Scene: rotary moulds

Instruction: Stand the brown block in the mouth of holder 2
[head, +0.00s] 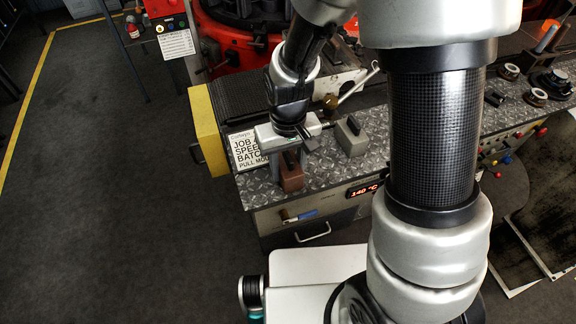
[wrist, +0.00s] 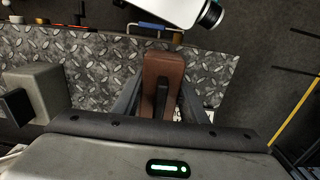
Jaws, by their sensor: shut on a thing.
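The brown block (head: 291,178) is at the left end of the metal worktop, upright under my gripper (head: 290,158). In the wrist view the brown block (wrist: 163,70) sits between the two fingers of my gripper (wrist: 162,100), with a dark upright piece on it. My gripper is shut on it. I cannot tell whether its underside touches the worktop. I cannot make out a holder marked 2 in either view.
A grey block (head: 352,140) with a dark top piece stands right of my gripper; it also shows in the wrist view (wrist: 40,88). A printed sign (head: 248,152) lies close on the left. A yellow end guard (head: 207,130) and red machine (head: 236,52) are beyond.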

